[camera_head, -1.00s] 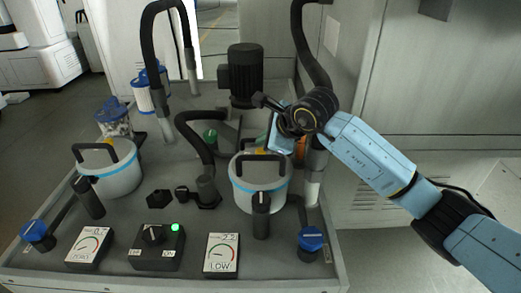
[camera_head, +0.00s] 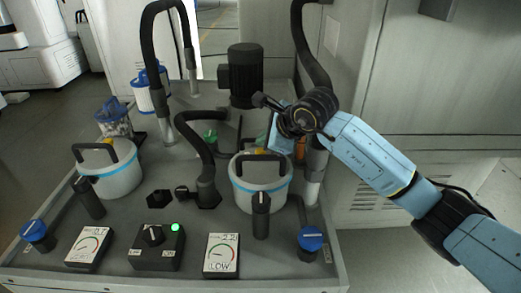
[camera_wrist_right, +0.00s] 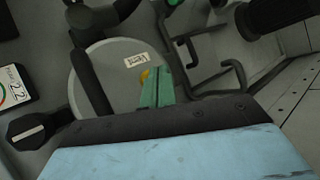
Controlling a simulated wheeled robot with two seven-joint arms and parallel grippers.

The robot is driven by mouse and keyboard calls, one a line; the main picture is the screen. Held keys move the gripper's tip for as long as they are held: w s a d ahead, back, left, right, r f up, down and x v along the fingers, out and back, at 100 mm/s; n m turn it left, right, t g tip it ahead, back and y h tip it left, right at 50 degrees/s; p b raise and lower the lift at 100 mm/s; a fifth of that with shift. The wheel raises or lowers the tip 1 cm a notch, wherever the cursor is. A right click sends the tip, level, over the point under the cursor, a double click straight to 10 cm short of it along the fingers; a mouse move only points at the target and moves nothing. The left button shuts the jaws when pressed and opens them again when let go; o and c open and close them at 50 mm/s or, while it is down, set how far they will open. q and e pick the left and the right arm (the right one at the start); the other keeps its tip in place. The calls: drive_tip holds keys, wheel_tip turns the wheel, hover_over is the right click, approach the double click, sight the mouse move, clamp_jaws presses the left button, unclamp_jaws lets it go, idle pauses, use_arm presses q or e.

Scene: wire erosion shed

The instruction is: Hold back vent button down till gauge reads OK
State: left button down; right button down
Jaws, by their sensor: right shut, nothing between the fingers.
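Two pale round canisters with blue bands and black handles stand on the bench, a left one (camera_head: 117,182) and a right one (camera_head: 246,201). My right gripper (camera_wrist_right: 154,76) is shut, its green fingers down over the right canister's lid. The fingertips are at a yellow button (camera_wrist_right: 144,76) beside a "vent" label (camera_wrist_right: 137,60); whether it is pressed in is hidden. The right gauge (camera_head: 221,256) reads about 2.2 and LOW; its edge also shows in the right wrist view (camera_wrist_right: 13,86). The left gauge (camera_head: 88,249) reads about 0.7. My left gripper is not in view.
A black switch box (camera_head: 158,250) with a lit green lamp (camera_head: 175,227) sits between the gauges. Blue-capped valves (camera_head: 310,239) stand at the front corners. Black hoses (camera_head: 205,165) and a motor (camera_head: 246,75) stand behind the right canister. A grey cabinet wall is on the right.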

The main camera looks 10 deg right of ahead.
drive_tip(key=shift+f, duration=0.1)
drive_tip(key=shift+f+b, duration=0.3)
drive_tip(key=shift+b, duration=0.05)
drive_tip(key=shift+f, duration=0.15)
